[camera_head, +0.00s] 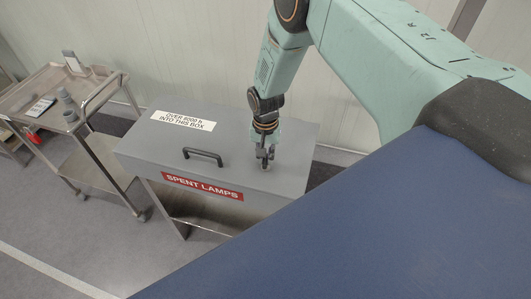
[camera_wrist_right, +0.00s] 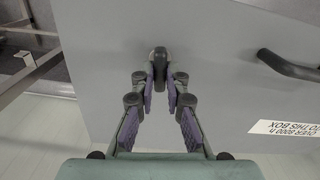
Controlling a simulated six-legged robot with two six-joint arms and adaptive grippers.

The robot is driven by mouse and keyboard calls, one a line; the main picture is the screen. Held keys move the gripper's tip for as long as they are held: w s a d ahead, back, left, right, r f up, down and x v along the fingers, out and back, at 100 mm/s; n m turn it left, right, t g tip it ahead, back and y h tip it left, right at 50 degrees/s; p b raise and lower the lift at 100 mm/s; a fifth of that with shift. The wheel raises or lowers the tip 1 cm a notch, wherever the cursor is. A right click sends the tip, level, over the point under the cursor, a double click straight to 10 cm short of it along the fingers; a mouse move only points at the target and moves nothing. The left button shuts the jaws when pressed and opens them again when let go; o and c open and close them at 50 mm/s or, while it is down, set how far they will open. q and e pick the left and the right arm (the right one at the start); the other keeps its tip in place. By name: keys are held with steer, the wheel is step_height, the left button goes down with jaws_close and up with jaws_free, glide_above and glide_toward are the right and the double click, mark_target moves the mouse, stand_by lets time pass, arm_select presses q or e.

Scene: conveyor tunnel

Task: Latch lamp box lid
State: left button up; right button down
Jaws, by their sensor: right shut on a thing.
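The grey lamp box (camera_head: 290,143) has its lid (camera_head: 230,140) down, with a black bar handle (camera_head: 203,155) and a red "SPENT LAMPS" label (camera_head: 202,186) on the front. My right gripper (camera_head: 265,163) points down at the right part of the lid near its front edge. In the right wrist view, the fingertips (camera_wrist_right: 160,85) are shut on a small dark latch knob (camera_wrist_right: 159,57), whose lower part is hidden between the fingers. The lid handle (camera_wrist_right: 288,66) shows to the right there. My left gripper is not in view.
A metal trolley (camera_head: 98,93) with cups and a card on its top stands left of the box. A white wall is close behind. A blue surface fills the lower right of the head view. Grey floor (camera_head: 90,235) is clear at lower left.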

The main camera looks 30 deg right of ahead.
mark_target(265, 159)
steer(key=shift+s+m, duration=0.15)
steer(key=shift+m, duration=0.45)
steer(key=c, duration=1.4)
jaws_free()
steer(key=shift+o, duration=0.2)
steer(key=shift+w+r, duration=0.2)
steer(key=shift+r, duration=0.3)
step_height(265, 159, up, 11)
steer(key=shift+s, duration=0.1)
